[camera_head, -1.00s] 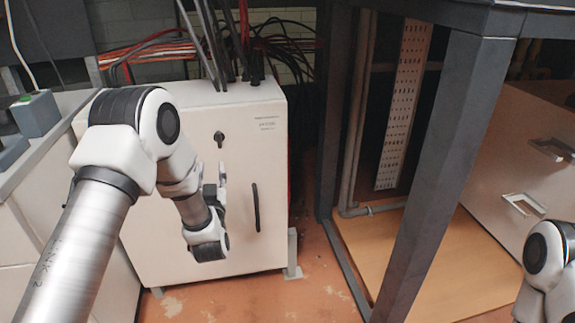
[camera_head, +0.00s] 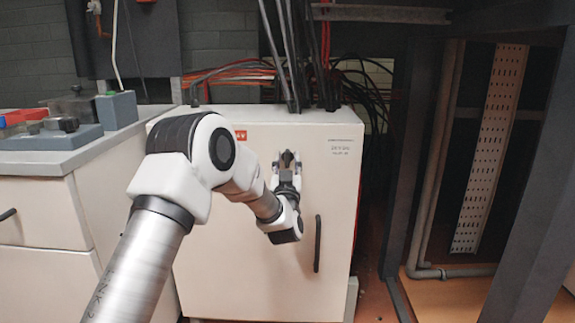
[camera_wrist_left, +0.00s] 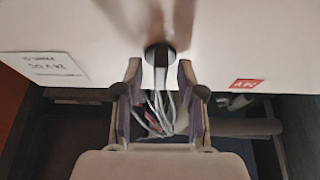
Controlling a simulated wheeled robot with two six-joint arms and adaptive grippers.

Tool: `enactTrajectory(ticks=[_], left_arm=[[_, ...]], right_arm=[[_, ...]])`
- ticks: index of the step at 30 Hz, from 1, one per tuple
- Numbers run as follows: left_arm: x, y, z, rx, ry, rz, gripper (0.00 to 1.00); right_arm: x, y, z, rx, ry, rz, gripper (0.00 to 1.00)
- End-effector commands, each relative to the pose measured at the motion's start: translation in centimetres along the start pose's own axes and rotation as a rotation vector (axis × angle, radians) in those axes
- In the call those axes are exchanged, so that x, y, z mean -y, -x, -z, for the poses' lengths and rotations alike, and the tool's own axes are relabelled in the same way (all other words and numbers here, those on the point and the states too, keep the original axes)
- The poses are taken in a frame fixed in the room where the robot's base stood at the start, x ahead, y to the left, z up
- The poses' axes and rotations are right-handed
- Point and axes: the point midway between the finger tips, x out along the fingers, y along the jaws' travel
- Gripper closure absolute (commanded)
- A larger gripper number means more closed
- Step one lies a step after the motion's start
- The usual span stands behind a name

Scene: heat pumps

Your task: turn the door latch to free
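The cabinet door (camera_head: 265,260) is shut, a pale panel with a dark vertical handle (camera_head: 317,243). My left gripper (camera_head: 287,158) is up at the latch on the upper door and mostly hides it in the head view. In the left wrist view, which looks upside down, the dark round latch (camera_wrist_left: 158,52) lies between the fingertips of my left gripper (camera_wrist_left: 160,78), with a narrow grey lever across it. The fingers are apart, one on each side, with gaps to the lever; I see no clear contact. My right gripper is out of view.
Cables (camera_head: 300,60) enter the cabinet top. A grey-topped counter (camera_head: 70,155) with small boxes stands at left. A dark frame post (camera_head: 408,160) stands close at right, with a perforated strip (camera_head: 490,145) behind it.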

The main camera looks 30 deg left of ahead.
Motion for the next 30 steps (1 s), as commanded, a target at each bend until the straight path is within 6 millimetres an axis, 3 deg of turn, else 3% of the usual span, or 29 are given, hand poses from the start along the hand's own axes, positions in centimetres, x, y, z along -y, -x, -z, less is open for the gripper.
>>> enactTrajectory(ticks=[4,7,8,20,30], left_arm=[[0.00,0.02,0.01,0.000,0.000,0.000,0.61],[0.00,0.03,0.00,0.000,0.000,0.000,0.97],[0.00,0.03,0.00,0.000,0.000,0.000,1.00],[-0.04,0.06,-0.02,0.000,0.020,0.007,1.00],[-0.10,0.07,-0.03,0.000,0.176,0.072,1.00]], right_arm=[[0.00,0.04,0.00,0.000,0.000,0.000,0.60],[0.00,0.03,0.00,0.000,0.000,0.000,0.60],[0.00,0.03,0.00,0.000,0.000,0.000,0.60],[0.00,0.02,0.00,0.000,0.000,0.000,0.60],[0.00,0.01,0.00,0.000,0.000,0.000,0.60]])
